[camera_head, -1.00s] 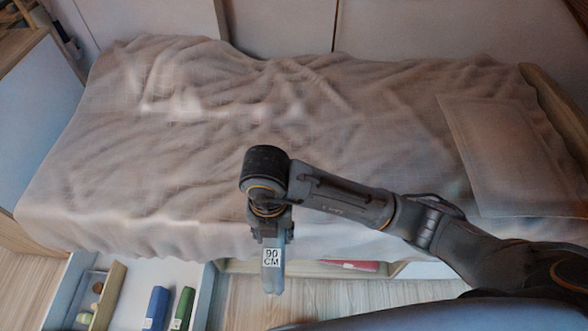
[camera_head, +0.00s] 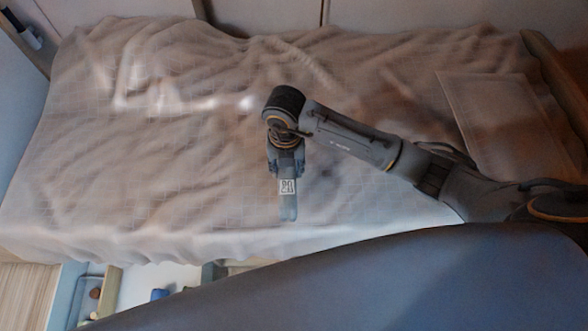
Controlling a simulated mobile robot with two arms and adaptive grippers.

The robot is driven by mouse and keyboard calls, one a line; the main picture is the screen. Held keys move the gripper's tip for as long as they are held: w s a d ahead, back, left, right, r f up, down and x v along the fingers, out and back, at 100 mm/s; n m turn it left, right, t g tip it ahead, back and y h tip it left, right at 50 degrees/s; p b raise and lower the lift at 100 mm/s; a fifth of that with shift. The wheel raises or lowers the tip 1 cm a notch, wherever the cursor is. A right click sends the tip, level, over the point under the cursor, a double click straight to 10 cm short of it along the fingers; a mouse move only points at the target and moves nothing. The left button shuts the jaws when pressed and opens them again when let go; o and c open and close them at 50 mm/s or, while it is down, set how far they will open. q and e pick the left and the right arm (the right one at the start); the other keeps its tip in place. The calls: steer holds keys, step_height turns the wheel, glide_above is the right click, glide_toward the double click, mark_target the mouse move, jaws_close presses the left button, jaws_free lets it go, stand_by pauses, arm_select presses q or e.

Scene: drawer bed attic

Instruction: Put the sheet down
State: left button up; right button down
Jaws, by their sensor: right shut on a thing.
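The sheet (camera_head: 288,209) is a narrow grey-blue folded piece with a white label on its upper part. My right gripper (camera_head: 286,167) is shut on its upper end. The sheet hangs upright below the gripper, in front of the bed's near half in the picture. I cannot tell whether its lower end touches the bed. The bed (camera_head: 170,160) has a wrinkled beige cover. My left gripper is not in view.
A flat beige pillow (camera_head: 505,115) lies at the bed's right end. An open drawer (camera_head: 135,285) at the lower left holds a blue item (camera_head: 160,294). My own blue-grey body hides the lower right. The bed's left and middle are clear.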

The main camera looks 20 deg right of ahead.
steer(key=f, duration=0.1)
steer(key=w+d+f, duration=0.2)
steer(key=f, duration=0.1)
steer(key=shift+w+d, duration=0.1)
steer(key=shift+w+d+f, duration=0.1)
steer(key=shift+f, duration=0.85)
steer(key=shift+w+d+f, duration=0.1)
steer(key=shift+f, duration=0.85)
steer(key=shift+f, duration=0.15)
steer(key=c, duration=0.8)
jaws_free()
steer(key=shift+o, duration=0.2)
